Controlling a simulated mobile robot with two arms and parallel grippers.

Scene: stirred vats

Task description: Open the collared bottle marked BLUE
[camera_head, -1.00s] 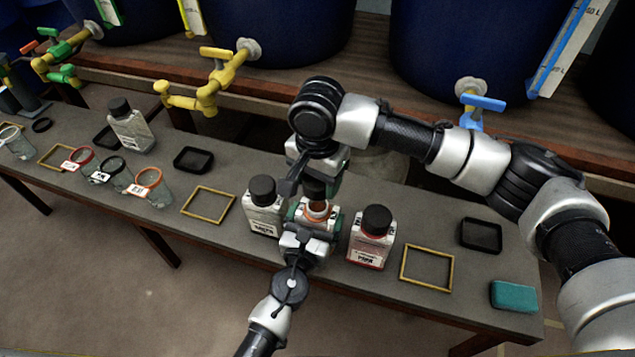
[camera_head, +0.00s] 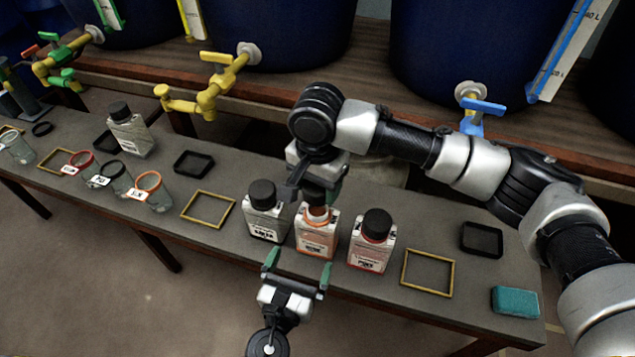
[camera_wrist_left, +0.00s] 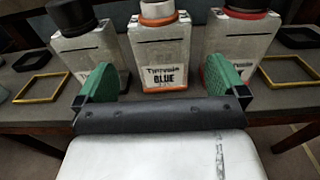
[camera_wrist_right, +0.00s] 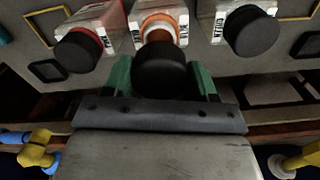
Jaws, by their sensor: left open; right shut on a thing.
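The bottle marked BLUE (camera_wrist_left: 160,60) has an orange collar and an orange base rim. It stands upright in the middle of three bottles, also in the head view (camera_head: 315,240). My right gripper (camera_head: 317,190) comes from above and is shut on its black cap (camera_wrist_right: 160,72). The bottle's neck shows below the cap; I cannot tell whether the two still touch. My left gripper (camera_head: 297,270) is open and empty, in front of the bottle and apart from it. Its green fingers show either side of the label in the left wrist view.
A black-capped bottle (camera_head: 266,215) stands close left and a red-collared bottle (camera_head: 370,245) close right. Yellow frames (camera_head: 428,272), black trays (camera_head: 481,238) and a teal block (camera_head: 515,300) lie on the grey bench. Collared glasses stand left. Vats with taps (camera_head: 482,105) stand behind.

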